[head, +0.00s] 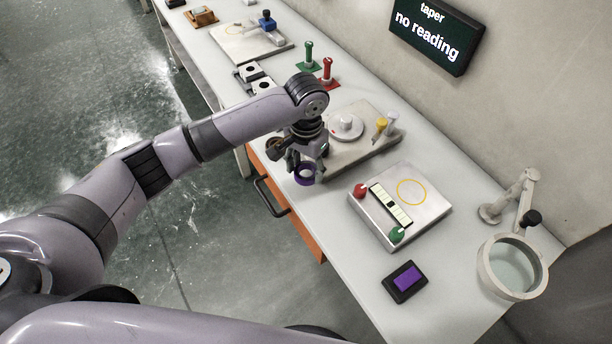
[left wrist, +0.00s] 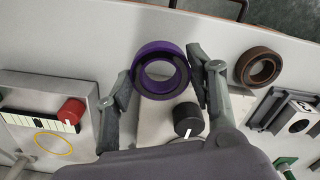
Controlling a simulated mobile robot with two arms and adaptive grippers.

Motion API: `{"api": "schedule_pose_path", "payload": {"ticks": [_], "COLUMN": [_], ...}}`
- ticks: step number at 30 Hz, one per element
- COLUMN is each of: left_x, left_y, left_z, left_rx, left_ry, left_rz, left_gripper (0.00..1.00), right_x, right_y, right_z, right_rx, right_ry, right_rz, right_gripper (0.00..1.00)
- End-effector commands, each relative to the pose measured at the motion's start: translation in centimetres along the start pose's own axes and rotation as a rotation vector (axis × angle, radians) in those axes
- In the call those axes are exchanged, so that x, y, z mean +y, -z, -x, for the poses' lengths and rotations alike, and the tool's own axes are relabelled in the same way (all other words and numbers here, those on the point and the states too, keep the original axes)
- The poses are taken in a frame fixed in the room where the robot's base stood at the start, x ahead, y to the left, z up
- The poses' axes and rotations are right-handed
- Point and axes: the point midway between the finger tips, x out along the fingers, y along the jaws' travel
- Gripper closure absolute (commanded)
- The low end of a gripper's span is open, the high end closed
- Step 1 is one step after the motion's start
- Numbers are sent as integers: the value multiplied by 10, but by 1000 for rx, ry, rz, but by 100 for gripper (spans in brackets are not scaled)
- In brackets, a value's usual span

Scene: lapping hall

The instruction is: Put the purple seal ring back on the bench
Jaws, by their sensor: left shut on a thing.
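The purple seal ring (head: 304,183) is between the fingers of my left gripper (head: 306,167), near the front edge of the bench (head: 345,268). In the left wrist view, the two fingers of my left gripper (left wrist: 160,88) press on opposite sides of the purple ring (left wrist: 155,49). The pale bench top shows through its hole. I cannot tell whether the ring touches the bench or hangs just above it. My right gripper is not in view.
A brown ring (left wrist: 258,68) lies on the bench beside the gripper. A plate with a round disc (head: 346,126) stands behind it. A box with red and green knobs (head: 425,212), a black pad with a purple square (head: 405,281) and a magnifier (head: 512,268) stand to the right.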

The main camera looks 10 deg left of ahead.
Motion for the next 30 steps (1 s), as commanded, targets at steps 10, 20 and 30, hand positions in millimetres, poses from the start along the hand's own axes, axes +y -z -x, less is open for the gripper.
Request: {"api": "schedule_pose_path", "payload": {"ticks": [10,20,30], "left_x": [1,0,0], "left_y": [0,0,0], "left_z": [-42,-47,-49], "left_rx": [0,1,1], "left_ry": [0,0,0], "left_rz": [-1,-1,0], "left_gripper": [78,78,34], "right_x": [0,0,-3], "right_y": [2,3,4], "right_z": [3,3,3], "right_rx": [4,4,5], "right_ry": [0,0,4], "right_rz": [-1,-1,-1], "right_gripper": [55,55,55]}}
